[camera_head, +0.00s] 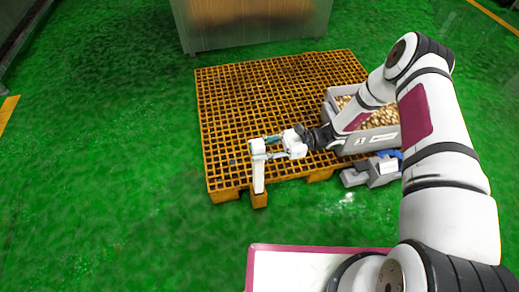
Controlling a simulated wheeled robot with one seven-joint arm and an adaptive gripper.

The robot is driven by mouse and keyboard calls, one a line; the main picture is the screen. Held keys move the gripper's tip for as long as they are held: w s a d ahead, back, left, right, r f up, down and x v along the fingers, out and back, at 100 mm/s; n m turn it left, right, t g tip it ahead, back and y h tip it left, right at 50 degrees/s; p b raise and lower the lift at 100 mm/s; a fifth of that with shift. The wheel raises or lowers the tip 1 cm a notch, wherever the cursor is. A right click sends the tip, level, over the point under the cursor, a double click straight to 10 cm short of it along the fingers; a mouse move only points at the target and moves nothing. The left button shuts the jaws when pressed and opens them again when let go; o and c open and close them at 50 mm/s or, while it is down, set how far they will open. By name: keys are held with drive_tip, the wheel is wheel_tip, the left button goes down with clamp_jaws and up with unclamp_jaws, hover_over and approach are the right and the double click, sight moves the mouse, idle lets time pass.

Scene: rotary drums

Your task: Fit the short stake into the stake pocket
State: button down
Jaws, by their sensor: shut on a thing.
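A short white stake (258,176) is upright in the jaws of my gripper (262,149), at the left end of my arm. The teal fingers are shut on its upper part. The stake's lower end appears just over an orange-brown block (259,200) at the front edge of the pallet (222,120). I cannot tell whether the lower end is inside a pocket, touching the block or above it. No pocket opening can be made out; the stake may hide it.
A grey crate (362,146) of small brown round items stands on the pallet's right side, partly behind my arm. A grey fixture with a blue part (375,172) is at the pallet's front right. A large metal container (255,36) stands behind. The green floor at left is clear.

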drive_tip(key=shift+f+b, duration=1.85)
drive_tip(key=shift+f, duration=3.3)
drive_tip(key=c, duration=1.2)
unclamp_jaws()
drive_tip(key=shift+o, duration=0.2)
approach(260, 167)
drive_tip(key=f, duration=0.1)
drive_tip(key=w+d+f, duration=0.1)
drive_tip(key=w+f, duration=0.1)
drive_tip(key=shift+w+d+f, duration=0.15)
drive_tip(key=shift+d, duration=0.2)
